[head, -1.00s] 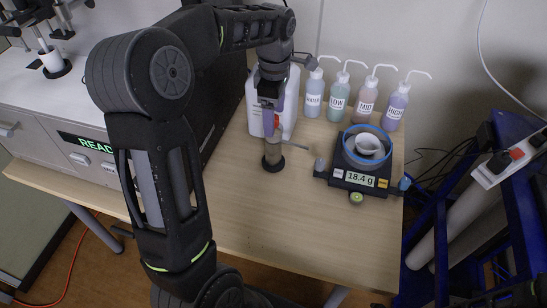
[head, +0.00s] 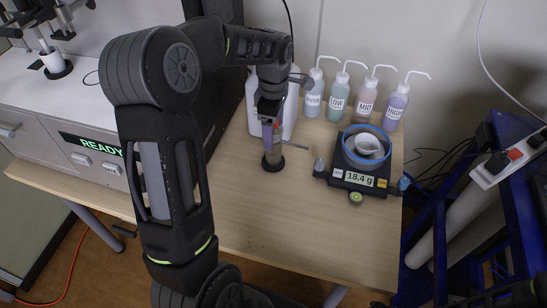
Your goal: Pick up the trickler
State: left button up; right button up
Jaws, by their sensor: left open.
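The trickler (head: 273,161) stands upright on the table, with a round black base and a thin tube pointing right toward the scale. My left gripper (head: 270,138) points down at it from above. Its open fingers are at the upper part of the trickler and hide some of it. I cannot tell whether they touch it. My right gripper is not in view.
A black scale (head: 352,178) reading 18.4 g stands right of the trickler, with a white cup (head: 367,145) in a blue ring on it. A white canister (head: 289,108) is close behind my gripper. Several labelled wash bottles (head: 338,101) line the back. The front table is clear.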

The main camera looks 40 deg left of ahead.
pick_arm(q)
jog(key=shift+c, duration=0.4)
grip_shut()
dwell(0.4)
